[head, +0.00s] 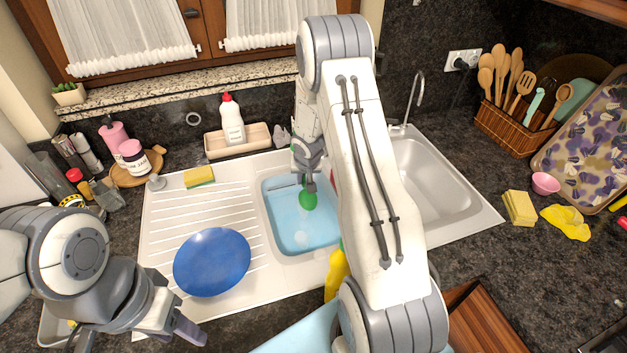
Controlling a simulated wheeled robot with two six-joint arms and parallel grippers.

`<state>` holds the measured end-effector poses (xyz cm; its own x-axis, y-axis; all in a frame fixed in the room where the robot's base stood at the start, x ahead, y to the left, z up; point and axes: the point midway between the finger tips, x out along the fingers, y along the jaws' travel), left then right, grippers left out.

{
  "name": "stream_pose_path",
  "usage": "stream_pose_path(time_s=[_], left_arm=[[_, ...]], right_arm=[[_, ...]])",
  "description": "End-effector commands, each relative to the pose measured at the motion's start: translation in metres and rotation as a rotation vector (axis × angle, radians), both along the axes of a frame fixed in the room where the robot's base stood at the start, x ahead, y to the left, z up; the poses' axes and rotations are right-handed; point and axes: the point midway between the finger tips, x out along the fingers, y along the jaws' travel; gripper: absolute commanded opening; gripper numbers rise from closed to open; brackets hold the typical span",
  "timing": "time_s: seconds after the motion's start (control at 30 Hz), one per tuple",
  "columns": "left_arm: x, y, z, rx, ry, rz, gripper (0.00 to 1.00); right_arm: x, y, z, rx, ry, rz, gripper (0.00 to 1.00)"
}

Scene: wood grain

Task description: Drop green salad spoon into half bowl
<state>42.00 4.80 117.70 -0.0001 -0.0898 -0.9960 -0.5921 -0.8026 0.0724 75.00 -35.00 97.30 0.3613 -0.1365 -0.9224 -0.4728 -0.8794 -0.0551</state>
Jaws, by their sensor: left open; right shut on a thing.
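The green salad spoon (308,200) is held by my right gripper (309,180), with its rounded green end hanging down. My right gripper is shut on it, over the half bowl (292,240), the small sink basin filled with blue water. I cannot tell whether the spoon touches the water. My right arm hides the right side of this basin. My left gripper (184,325) is open and empty, low at the left near the counter's front edge, apart from everything the task names.
A blue plate (212,262) lies on the ribbed drainboard (165,225). A sponge (199,177) and a tray (240,143) with a white bottle (232,120) are behind. The larger sink basin (430,185) is empty. Yellow sponges (519,208) lie at the right.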

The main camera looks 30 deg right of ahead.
Motion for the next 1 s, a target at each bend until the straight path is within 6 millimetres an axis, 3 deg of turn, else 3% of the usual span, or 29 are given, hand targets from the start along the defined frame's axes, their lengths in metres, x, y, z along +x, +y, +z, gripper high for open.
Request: stream_pose_path(time_s=[0.4,0.8,0.83,0.9,1.0], left_arm=[[0.0,0.0,-0.05,0.0,0.0,-0.002,0.5],[0.0,0.0,-0.054,0.0,0.0,-0.003,0.5],[0.0,0.0,-0.054,0.0,0.0,-0.003,0.5],[0.0,0.0,-0.054,0.0,0.0,-0.003,0.5],[0.0,0.0,-0.054,0.0,0.0,-0.003,0.5]], right_arm=[[-0.001,-0.001,-0.05,0.001,0.0,-0.002,0.0],[-0.001,-0.001,-0.055,0.001,0.0,-0.002,0.0],[-0.001,-0.001,-0.055,0.001,0.0,-0.002,0.29],[-0.001,-0.001,-0.055,0.001,0.0,-0.002,0.53],[-0.001,-0.001,-0.055,0.001,0.0,-0.002,0.53]])
